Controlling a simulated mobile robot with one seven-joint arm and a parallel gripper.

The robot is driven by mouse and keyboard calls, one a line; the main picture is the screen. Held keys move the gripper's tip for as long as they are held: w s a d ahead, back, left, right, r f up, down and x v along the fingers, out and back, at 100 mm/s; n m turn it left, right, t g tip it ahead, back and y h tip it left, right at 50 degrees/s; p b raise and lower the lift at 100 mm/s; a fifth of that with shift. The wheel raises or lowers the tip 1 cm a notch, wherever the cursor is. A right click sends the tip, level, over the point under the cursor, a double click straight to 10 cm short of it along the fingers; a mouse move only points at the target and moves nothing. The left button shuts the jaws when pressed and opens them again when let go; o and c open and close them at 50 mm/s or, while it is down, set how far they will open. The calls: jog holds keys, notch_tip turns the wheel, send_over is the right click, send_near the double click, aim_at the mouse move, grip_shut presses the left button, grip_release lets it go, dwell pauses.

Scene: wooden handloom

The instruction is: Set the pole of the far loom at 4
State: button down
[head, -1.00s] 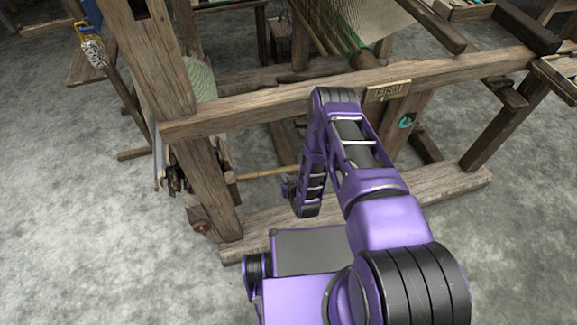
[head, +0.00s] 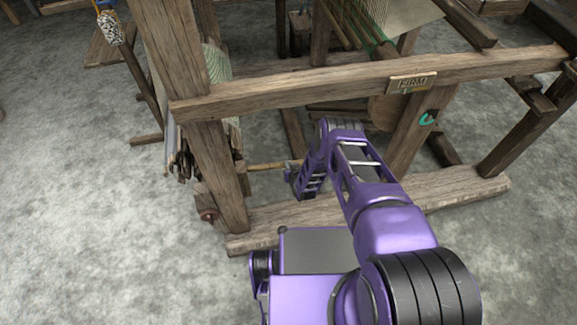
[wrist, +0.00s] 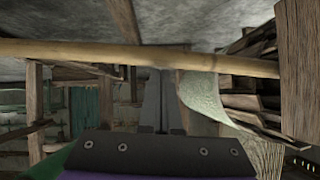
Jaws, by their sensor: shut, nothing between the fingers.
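A thin bamboo pole (head: 268,166) runs level, low behind the front left post of the wooden loom (head: 330,84), in the head view. In the wrist view the pole (wrist: 90,51) crosses the whole upper part of the picture. My gripper (wrist: 163,72) is shut and empty. Its dark fingertips reach up to the pole's lower edge in that view; I cannot tell whether they touch it. In the head view my gripper (head: 292,176) is small and dark at the pole's right end, its fingers not clear. No number 4 can be made out.
The loom's thick front left post (head: 180,60), front rail and floor beam (head: 465,193) stand close around my arm. A small lettered plaque (head: 411,83) is on the rail. Pale cloth (wrist: 205,95) hangs beside the fingers. Grey floor (head: 90,230) at left is clear.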

dwell(0.3)
jog(key=f, duration=0.5)
jog(key=shift+a+f, duration=0.2)
jog(key=shift+f, duration=0.1)
jog(key=shift+r, duration=0.1)
